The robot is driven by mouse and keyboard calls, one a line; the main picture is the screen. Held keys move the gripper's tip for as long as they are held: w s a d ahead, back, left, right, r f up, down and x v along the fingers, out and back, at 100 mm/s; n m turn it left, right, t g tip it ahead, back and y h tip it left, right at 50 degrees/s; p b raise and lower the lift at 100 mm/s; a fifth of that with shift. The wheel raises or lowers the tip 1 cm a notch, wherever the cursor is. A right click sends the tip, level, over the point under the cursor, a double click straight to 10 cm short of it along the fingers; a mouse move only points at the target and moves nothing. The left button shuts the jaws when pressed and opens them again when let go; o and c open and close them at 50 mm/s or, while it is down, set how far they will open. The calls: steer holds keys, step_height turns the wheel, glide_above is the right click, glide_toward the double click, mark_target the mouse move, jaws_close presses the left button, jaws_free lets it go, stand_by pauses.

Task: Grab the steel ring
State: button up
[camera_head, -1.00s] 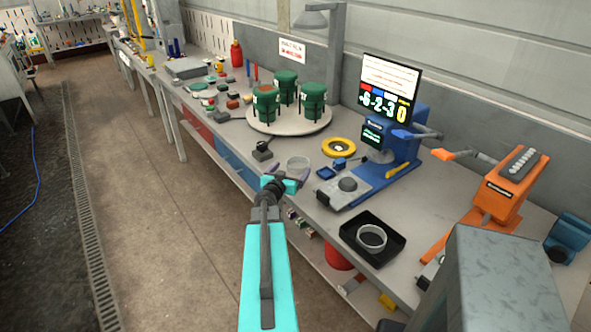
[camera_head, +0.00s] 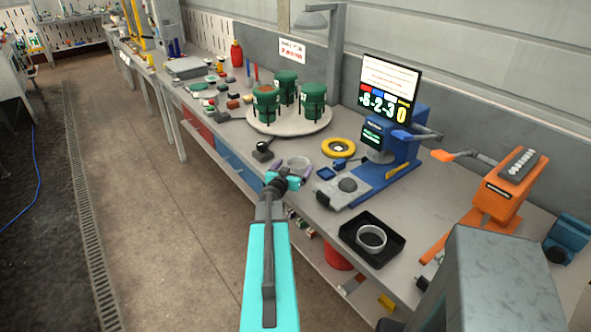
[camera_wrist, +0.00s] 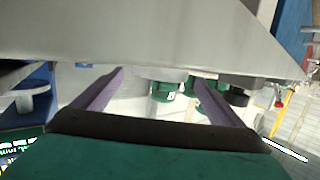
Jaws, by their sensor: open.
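A pale metallic ring (camera_head: 300,163) stands on the bench near its front edge in the head view. My gripper (camera_head: 294,169) is open at bench height. Its purple fingers reach in on both sides of this ring's near part; contact cannot be told. A second pale ring (camera_head: 371,237) lies in a black tray (camera_head: 351,246) to the right. Which of the two is the steel ring cannot be told. In the wrist view my open gripper (camera_wrist: 158,82) shows both purple fingers apart, with pale, blurred surfaces between them; the ring is not clearly made out there.
A yellow ring (camera_head: 338,147) and a blue press (camera_head: 392,150) stand behind and right of my gripper. An orange press (camera_head: 495,195) is farther right. Green containers stand on a round pale turntable (camera_head: 290,128) at the back. A small black-knobbed object (camera_head: 262,151) is just left.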

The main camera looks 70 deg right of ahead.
steer(key=shift+d+f, duration=0.15)
steer(key=shift+d, duration=0.5)
steer(key=shift+d+f, duration=0.15)
steer(key=shift+d, duration=0.5)
steer(key=c, duration=1.2)
